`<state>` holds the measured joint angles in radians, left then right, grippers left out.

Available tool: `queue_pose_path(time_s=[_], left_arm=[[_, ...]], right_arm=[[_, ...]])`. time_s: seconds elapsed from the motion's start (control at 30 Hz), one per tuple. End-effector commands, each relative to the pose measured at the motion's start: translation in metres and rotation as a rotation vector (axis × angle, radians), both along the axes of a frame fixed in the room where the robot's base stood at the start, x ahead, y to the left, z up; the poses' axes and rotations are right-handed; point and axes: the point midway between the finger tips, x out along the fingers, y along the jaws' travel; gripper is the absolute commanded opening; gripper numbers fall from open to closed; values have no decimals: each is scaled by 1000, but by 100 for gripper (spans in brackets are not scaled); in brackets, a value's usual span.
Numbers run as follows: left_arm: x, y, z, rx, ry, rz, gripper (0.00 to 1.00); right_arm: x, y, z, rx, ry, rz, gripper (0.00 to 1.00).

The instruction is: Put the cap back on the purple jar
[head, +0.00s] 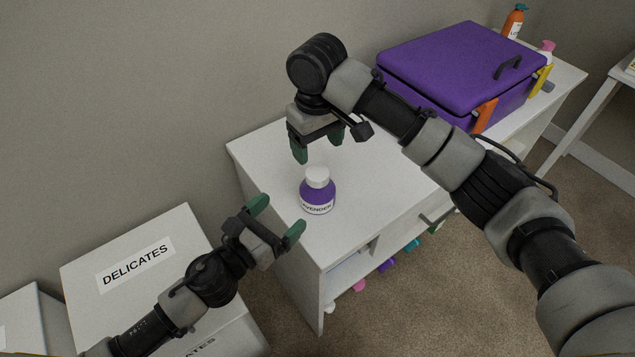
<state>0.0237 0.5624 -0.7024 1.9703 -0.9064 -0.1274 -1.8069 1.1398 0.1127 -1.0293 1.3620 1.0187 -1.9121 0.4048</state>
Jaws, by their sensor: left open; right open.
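The purple jar (317,199) stands upright on the white cabinet top, near its front left part, with a "LAVENDER" label. A white cap (317,177) sits on top of its neck; I cannot tell whether it is fastened. My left gripper (276,218) is open and empty, to the left of the jar and slightly lower in the picture, with its green fingertips apart from it. My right gripper (318,149) is open and empty above the jar, its fingertips pointing down and not touching the cap.
The white cabinet (265,157) has a purple lidded box (450,60) at its far end, with an orange bottle (514,21) and a pink-topped bottle (544,62) beside it. A white "DELICATES" box (185,222) stands at the left. The cabinet top around the jar is clear.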

Motion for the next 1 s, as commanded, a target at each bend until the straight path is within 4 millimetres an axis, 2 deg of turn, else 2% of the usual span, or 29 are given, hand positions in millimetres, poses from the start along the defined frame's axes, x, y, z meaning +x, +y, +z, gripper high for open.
queue_pose_path(time_s=[0.27,0.73,1.0], left_arm=[[5,-3,1,-4,1,2,88],[65,-51,2,-6,1,3,88],[84,-65,1,-5,3,3,88]], right_arm=[[0,0,0,2,-1,0,72],[0,0,0,2,-1,0,72],[0,0,0,2,-1,1,72]])
